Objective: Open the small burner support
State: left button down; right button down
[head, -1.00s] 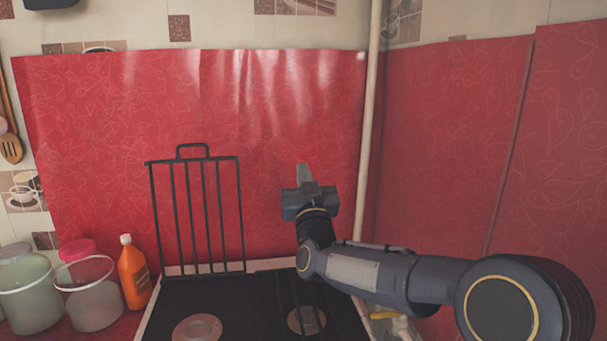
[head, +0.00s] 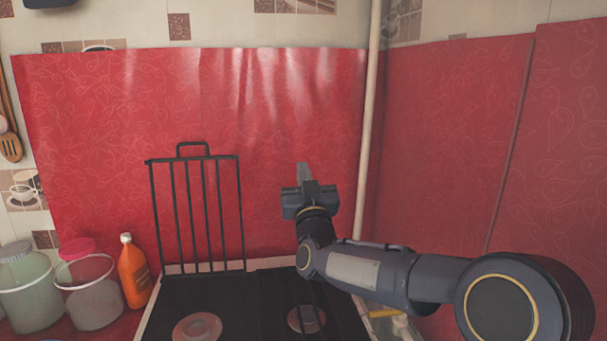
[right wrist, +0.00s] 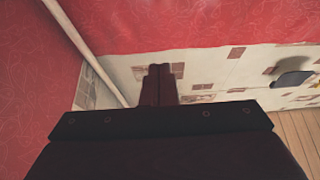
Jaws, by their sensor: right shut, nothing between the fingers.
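A black barred burner support (head: 197,160) with a handle on top stands upright at the back left of the stove (head: 255,290). A second black support (head: 332,315) lies flat over the right side of the stove, partly hidden by my right arm. I cannot tell which one is the small one. My right gripper (head: 303,171) is raised above the back right of the stove, in front of the red wall covering and to the right of the upright support, apart from it. Its fingers, also seen in the right wrist view (right wrist: 160,84), are shut and empty. My left gripper is out of view.
Two jars (head: 30,290) (head: 93,295) and an orange bottle (head: 132,272) stand left of the stove. A pale vertical pipe (head: 368,140) runs up the corner behind my right arm. The air between the upright support and my right gripper is clear.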

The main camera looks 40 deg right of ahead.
jog(key=shift+f, duration=0.1)
notch_tip(320, 180, down, 14)
jog(key=w+d+b, duration=0.1)
jog(key=w+b, duration=0.1)
jog(key=b, duration=0.5)
jog(key=shift+b, duration=0.4)
